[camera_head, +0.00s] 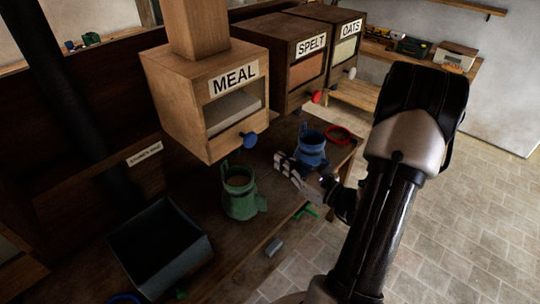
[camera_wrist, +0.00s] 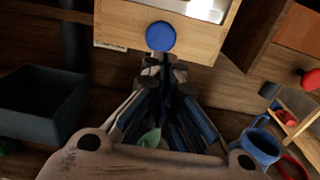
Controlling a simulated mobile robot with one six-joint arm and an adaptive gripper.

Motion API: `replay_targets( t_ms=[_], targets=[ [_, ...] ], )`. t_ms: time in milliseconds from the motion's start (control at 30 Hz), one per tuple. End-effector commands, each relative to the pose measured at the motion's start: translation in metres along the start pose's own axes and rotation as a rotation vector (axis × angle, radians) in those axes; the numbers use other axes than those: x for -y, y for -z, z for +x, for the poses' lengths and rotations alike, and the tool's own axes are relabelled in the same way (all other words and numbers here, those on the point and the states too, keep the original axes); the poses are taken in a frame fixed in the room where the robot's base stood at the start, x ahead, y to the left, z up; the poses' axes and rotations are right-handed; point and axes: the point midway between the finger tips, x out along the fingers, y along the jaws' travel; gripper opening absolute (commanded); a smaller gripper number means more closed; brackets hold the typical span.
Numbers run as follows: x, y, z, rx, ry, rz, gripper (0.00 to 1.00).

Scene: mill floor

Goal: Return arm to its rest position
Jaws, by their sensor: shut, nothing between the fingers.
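My arm reaches in from the right in the head view. My gripper (camera_head: 284,164) is over the bench between the blue jug (camera_head: 312,148) and the green jug (camera_head: 240,192). It is below the MEAL bin (camera_head: 205,105). In the wrist view my gripper (camera_wrist: 165,66) has its fingers together with nothing between them. The blue knob (camera_wrist: 161,36) of the bin shows just beyond the fingertips; I cannot tell the gap. The green jug stands upright with brownish contents; a little green shows between the finger links in the wrist view.
SPELT (camera_head: 311,45) and OATS (camera_head: 350,29) bins stand behind. A dark open box (camera_head: 160,244) is at the front left. A red ring (camera_head: 338,134), a green item (camera_head: 306,210) and a grey piece (camera_head: 273,247) lie on the bench (camera_head: 230,252). Tiled floor on the right is clear.

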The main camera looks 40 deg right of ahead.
Motion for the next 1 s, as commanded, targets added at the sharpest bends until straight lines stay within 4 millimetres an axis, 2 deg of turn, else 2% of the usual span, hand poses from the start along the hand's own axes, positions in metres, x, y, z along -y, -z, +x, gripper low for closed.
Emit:
replay_targets(
  t_ms=[100, 200, 833, 933, 1000],
  targets=[
    [0.0, 0.0, -0.013, 0.0, 0.002, 0.0, 0.0],
    [0.0, 0.0, -0.017, 0.0, 0.001, 0.0, 0.0],
    [-0.002, -0.001, -0.016, 0.0, -0.006, -0.003, 0.0],
    [-0.018, -0.007, -0.005, 0.001, -0.068, -0.039, 0.0],
    [-0.046, -0.016, 0.009, 0.002, -0.168, -0.095, 0.0]
  ],
)
